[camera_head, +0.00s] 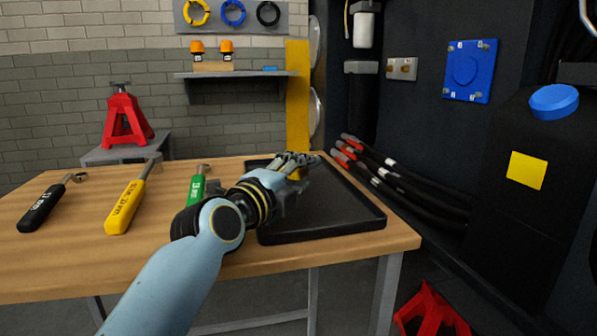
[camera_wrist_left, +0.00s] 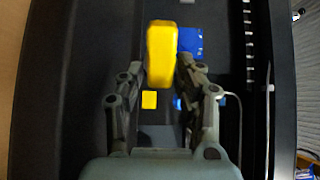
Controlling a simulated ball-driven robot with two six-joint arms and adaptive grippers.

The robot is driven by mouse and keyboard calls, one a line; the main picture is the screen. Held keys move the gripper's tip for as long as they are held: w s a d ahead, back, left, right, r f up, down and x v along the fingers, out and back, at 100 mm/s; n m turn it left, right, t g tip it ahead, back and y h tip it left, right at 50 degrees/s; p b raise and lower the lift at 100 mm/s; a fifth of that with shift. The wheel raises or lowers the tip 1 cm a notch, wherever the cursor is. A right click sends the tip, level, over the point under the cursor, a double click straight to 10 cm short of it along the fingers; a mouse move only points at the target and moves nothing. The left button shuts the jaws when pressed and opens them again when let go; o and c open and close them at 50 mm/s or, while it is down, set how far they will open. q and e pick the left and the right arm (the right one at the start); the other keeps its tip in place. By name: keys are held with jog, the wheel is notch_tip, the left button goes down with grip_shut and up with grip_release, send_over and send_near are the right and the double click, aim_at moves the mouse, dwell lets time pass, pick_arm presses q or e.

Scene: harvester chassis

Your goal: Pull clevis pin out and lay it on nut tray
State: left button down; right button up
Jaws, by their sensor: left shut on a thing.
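The black tray (camera_head: 345,205) lies on the right end of the wooden table. My left gripper (camera_head: 300,165) is over the tray's far left part in the head view. In the left wrist view my left gripper (camera_wrist_left: 162,85) is shut on a yellow piece, which I take for the clevis pin (camera_wrist_left: 162,52). The pin sits between the fingertips and extends beyond them. In the head view a small bit of yellow shows at the fingers; the rest is hidden. I cannot tell whether the pin touches the tray. My right gripper is not in view.
Several tools, including a yellow-handled one (camera_head: 124,207) and a green-handled one (camera_head: 196,187), lie left of the tray. Dark hoses with red ends (camera_head: 375,168) run past its right side. The dark chassis wall stands at right. The tray's near right part is bare.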

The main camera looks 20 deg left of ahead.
pick_arm(q)
jog(key=shift+r, duration=0.1)
jog(key=c, duration=1.3)
grip_release()
jog(key=o, duration=0.4)
jog(key=shift+o, duration=0.4)
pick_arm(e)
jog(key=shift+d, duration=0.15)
pick_arm(q)
notch_tip(320, 180, up, 10)
jog(key=shift+f, duration=0.1)
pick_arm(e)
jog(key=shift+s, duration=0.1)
